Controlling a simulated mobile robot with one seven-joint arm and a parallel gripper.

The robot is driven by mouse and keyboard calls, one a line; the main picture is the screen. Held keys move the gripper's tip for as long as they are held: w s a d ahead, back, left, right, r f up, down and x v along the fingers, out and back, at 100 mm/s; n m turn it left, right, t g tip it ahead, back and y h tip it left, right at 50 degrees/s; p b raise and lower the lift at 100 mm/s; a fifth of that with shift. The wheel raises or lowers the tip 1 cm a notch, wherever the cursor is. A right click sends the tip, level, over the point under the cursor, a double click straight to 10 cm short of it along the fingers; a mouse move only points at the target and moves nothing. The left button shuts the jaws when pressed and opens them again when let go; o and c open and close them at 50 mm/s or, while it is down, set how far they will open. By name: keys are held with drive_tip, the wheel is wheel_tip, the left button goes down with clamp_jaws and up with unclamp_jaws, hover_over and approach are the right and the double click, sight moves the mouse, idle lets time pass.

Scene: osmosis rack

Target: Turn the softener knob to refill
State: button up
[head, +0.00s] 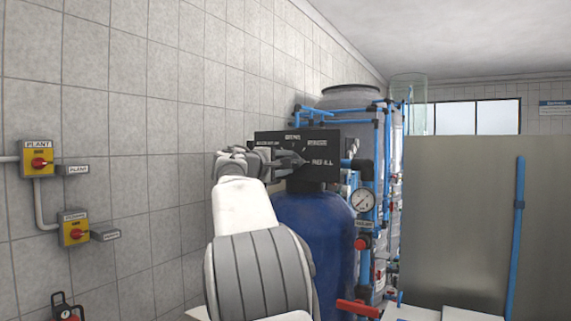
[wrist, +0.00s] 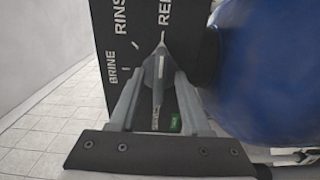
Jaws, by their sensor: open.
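The softener's black control panel (head: 327,142) sits on top of a blue tank (head: 322,225) in the head view. In the wrist view the panel (wrist: 110,20) shows white labels reading BRINE, "RINS" and "RE", the last two cut off by the frame. The grey knob (wrist: 158,70) has a pointed tip aimed up near the "RE" label. My gripper (wrist: 158,88) is open, with one finger on each side of the knob; I cannot tell whether they touch it. In the head view my gripper (head: 285,158) is in front of the panel and hides most of the knob.
The blue tank (wrist: 270,70) is close on the right of my gripper in the wrist view. A pressure gauge (head: 363,200) and blue pipes stand right of the panel. A tiled wall (head: 130,110) with two yellow switch boxes is on the left.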

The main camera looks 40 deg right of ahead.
drive_tip(key=shift+a, duration=0.1)
drive_tip(key=b+v, duration=0.4)
drive_tip(key=v, duration=1.3)
drive_tip(key=shift+s+a, duration=0.1)
drive_tip(key=shift+s, duration=0.05)
drive_tip(key=s+a+f+m+y+p, duration=0.1)
drive_tip(key=s+a+f+y+p, duration=0.15)
drive_tip(key=s+f+y, duration=0.7)
drive_tip(key=s+a+f+m+y+p, duration=0.1)
drive_tip(key=s+a+f+y, duration=0.2)
drive_tip(key=s+a+f, duration=0.6)
drive_tip(key=s+a+f+m+g+y, duration=0.1)
drive_tip(key=s+a+f+y, duration=0.3)
drive_tip(key=s+a+f, duration=0.5)
wheel_tip(320, 180, down, 5)
drive_tip(key=shift+s+m+p, duration=0.35)
drive_tip(key=shift+s+m, duration=0.25)
drive_tip(key=shift+m, duration=0.1)
drive_tip(key=shift+d, duration=0.15)
